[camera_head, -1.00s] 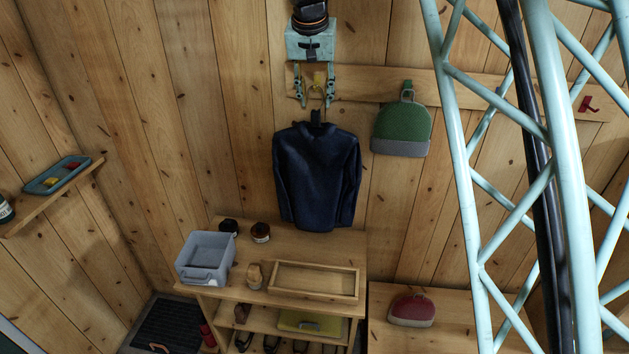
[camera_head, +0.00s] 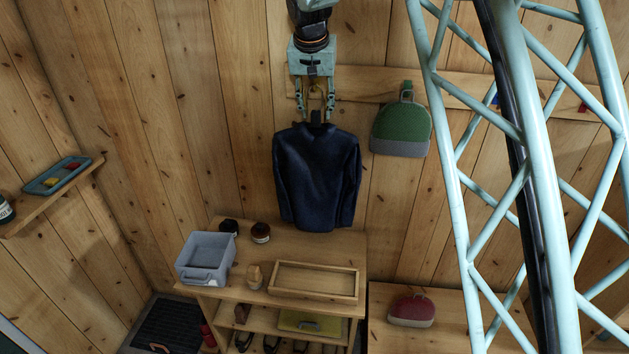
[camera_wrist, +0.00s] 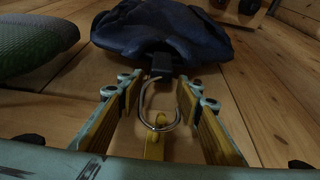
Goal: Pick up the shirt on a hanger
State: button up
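The dark navy shirt (camera_head: 318,178) hangs against the plank wall on a hanger; its black neck piece (camera_head: 316,117) shows above the collar. In the wrist view the shirt (camera_wrist: 160,30) lies beyond my gripper, and the hanger's metal hook (camera_wrist: 158,105) loops over a yellow peg (camera_wrist: 155,140). My gripper (camera_head: 315,115) is at the hook in the head view. Its fingers are open, one on each side of the hook and apart from it, as the wrist view shows (camera_wrist: 158,98).
A green and grey hat or bag (camera_head: 401,130) hangs close on the right of the shirt. Below stands a bench (camera_head: 250,232) with a grey bin (camera_head: 205,258), a wooden tray (camera_head: 313,281) and small jars. A maroon bag (camera_head: 411,310) sits on a lower surface at right.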

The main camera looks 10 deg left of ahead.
jog(key=shift+x, duration=1.2)
jog(key=shift+c, duration=0.9)
grip_shut()
